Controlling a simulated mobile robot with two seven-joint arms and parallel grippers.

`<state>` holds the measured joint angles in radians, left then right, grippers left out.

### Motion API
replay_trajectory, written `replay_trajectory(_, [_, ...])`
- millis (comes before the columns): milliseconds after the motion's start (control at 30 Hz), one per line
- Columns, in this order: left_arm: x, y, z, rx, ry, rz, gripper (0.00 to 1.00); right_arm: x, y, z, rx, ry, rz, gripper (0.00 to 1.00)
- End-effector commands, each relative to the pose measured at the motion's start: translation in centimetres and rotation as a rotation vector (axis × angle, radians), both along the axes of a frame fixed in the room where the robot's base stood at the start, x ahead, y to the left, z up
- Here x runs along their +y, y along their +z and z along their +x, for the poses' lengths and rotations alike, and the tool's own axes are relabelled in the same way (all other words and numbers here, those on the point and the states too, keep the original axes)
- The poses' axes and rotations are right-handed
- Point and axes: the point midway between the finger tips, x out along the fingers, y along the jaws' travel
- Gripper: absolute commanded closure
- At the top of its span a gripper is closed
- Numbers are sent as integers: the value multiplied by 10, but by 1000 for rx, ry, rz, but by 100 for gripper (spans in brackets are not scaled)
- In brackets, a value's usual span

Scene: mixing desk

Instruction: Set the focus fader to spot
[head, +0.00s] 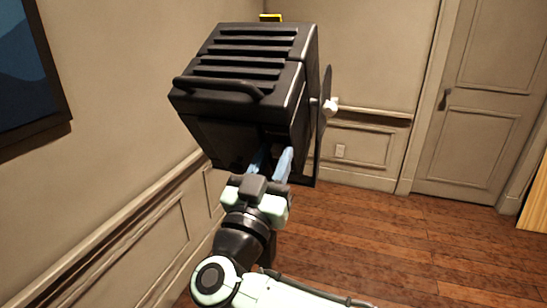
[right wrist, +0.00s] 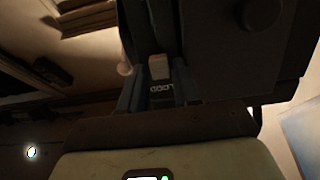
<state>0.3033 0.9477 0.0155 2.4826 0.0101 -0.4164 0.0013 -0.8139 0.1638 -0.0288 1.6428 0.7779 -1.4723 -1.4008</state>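A black stage lamp (head: 245,85) with a ribbed top and a bar handle hangs in the middle of the head view. My right gripper (head: 272,155) reaches up to its underside, its two blue fingers apart. In the right wrist view, a small pale fader knob (right wrist: 158,67) shows on the lamp's dark underside, between the fingers. White letters reading "LOOD" (right wrist: 162,88) lie beside the knob, the word partly hidden. I cannot tell whether a finger touches the knob. No "spot" marking is readable. My left gripper is not in view.
A dark flat plate (head: 324,125) with a pale round knob (head: 330,107) stands at the lamp's right side. Panelled walls are behind and to the left, with a framed picture (head: 28,75). The wooden floor (head: 420,250) at right is clear, before a door (head: 485,100).

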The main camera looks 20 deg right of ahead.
Motion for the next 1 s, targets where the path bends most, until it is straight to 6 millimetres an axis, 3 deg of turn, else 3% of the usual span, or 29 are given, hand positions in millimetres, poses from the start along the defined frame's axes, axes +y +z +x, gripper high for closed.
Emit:
replay_trajectory(267, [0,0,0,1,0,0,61,-1,1,2,0,1,0,68])
replay_trajectory(300, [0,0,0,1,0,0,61,-1,1,2,0,1,0,71])
replay_trajectory(400, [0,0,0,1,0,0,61,-1,1,2,0,1,0,100])
replay_trajectory(600, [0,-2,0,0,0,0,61,-2,-3,3,1,-1,-2,100])
replay_trajectory(900, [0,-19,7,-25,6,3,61,-18,-56,28,4,-2,-3,100])
replay_trajectory(1000, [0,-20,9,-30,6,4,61,-20,-63,31,2,0,-1,100])
